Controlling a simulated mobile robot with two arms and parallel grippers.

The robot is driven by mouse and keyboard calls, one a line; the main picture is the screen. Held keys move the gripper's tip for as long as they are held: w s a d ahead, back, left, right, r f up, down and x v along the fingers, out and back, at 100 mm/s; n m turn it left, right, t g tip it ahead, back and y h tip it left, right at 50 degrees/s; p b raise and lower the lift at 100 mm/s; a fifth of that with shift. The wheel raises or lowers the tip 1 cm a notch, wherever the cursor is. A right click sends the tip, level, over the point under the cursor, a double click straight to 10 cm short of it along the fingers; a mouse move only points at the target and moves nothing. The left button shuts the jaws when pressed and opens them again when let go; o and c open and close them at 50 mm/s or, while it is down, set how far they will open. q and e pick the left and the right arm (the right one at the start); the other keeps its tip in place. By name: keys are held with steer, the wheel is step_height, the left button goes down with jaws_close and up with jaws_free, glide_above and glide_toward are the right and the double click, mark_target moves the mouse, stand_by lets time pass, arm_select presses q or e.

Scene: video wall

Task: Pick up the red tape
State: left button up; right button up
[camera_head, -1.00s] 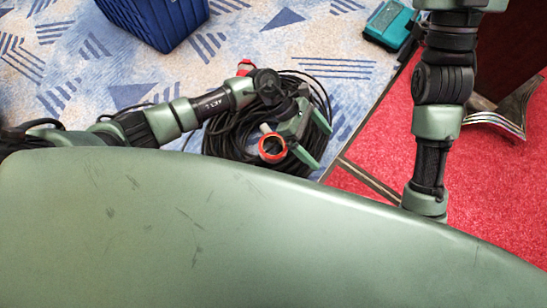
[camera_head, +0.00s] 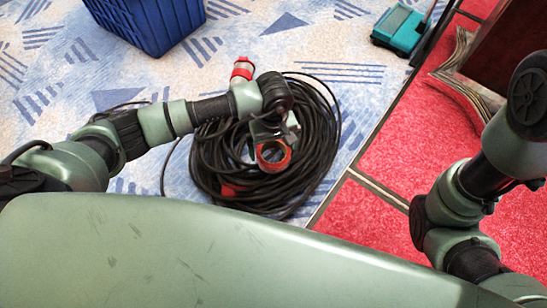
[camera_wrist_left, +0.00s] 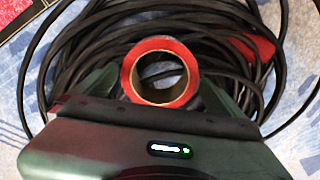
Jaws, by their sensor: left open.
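The red tape (camera_head: 287,160) is a ring with a red outer side and a pale inner core, standing out against the coil of black cable (camera_head: 215,168). My left gripper (camera_head: 270,146) is directly over it, pointing down. In the left wrist view, the red tape (camera_wrist_left: 127,76) appears between the two spread fingers of my left gripper (camera_wrist_left: 160,88), with its hole facing the camera. The gripper is open; I cannot tell whether either finger touches the tape. My right arm shows at the right, but its gripper is out of view.
A cable plug with red parts (camera_head: 242,71) lies at the coil's upper edge. A blue basket (camera_head: 150,25) stands at the upper left, and a teal box (camera_head: 398,30) at the upper right.

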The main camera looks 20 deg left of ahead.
arm_select(q)
step_height(320, 180, down, 3)
steer(key=shift+r+b, duration=0.1)
steer(key=shift+b, duration=0.5)
